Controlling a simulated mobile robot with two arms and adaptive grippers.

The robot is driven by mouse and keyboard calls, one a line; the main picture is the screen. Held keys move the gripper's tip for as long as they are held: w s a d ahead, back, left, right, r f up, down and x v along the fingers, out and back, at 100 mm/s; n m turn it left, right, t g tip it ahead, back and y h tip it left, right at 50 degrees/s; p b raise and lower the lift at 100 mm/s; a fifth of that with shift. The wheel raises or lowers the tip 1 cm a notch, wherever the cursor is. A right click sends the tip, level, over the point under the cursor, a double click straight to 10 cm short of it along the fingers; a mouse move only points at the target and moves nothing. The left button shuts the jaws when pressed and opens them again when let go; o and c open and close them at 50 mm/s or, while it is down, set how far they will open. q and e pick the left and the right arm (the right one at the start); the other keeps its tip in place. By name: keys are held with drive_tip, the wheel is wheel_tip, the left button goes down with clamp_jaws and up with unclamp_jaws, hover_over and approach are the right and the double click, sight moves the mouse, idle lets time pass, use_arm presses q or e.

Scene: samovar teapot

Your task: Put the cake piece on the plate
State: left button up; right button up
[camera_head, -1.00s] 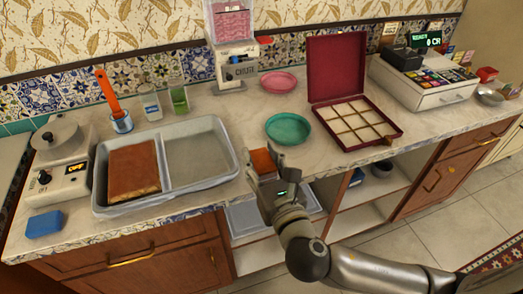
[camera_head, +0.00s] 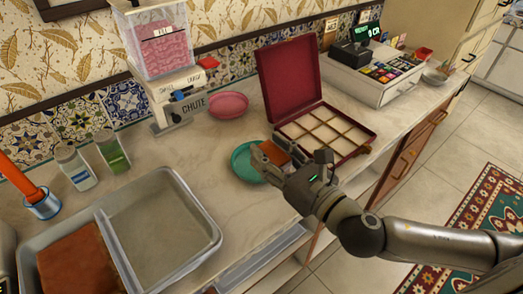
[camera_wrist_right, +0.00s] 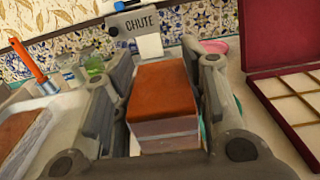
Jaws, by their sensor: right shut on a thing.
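My right gripper (camera_head: 288,158) is shut on a square cake piece (camera_head: 274,152) with an orange-brown top. In the right wrist view the cake piece (camera_wrist_right: 165,95) sits level between the two fingers, its pale layered side showing. In the head view the gripper and cake piece overlap the right part of a teal plate (camera_head: 242,166) on the counter. I cannot tell the height of the cake piece over it. A pink plate (camera_head: 228,104) lies farther back, empty. My left gripper is not in view.
An open dark red box (camera_head: 291,75) with a divided tray stands right of the teal plate. A metal tray (camera_head: 205,228) with a brown cake slab (camera_head: 76,262) is at the lower left. A dispenser marked CHUTE (camera_head: 177,98) stands behind.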

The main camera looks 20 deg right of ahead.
drive_tip(key=w+b, duration=0.1)
drive_tip(key=w+f+b, duration=0.1)
drive_tip(key=b, duration=0.1)
drive_tip(key=shift+d+f, duration=0.15)
drive_tip(key=shift+d, duration=0.05)
drive_tip(key=w+f, duration=0.2)
drive_tip(key=w, duration=0.1)
drive_tip(key=w+f, duration=0.3)
drive_tip(key=w, duration=0.1)
drive_tip(key=w+f+b, duration=0.1)
drive_tip(key=w+f, duration=0.1)
drive_tip(key=w, duration=0.1)
drive_tip(key=shift+w+d+f, duration=0.3)
drive_tip(key=shift+w+d, duration=0.05)
drive_tip(key=shift+d, duration=0.05)
drive_tip(key=shift+w+f, duration=0.3)
drive_tip(key=shift+f, duration=0.05)
use_arm(q)
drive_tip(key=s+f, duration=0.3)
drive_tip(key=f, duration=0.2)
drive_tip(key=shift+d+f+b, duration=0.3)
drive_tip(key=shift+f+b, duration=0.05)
drive_tip(key=shift+b, duration=0.1)
use_arm(e)
drive_tip(key=shift+f, duration=1.6)
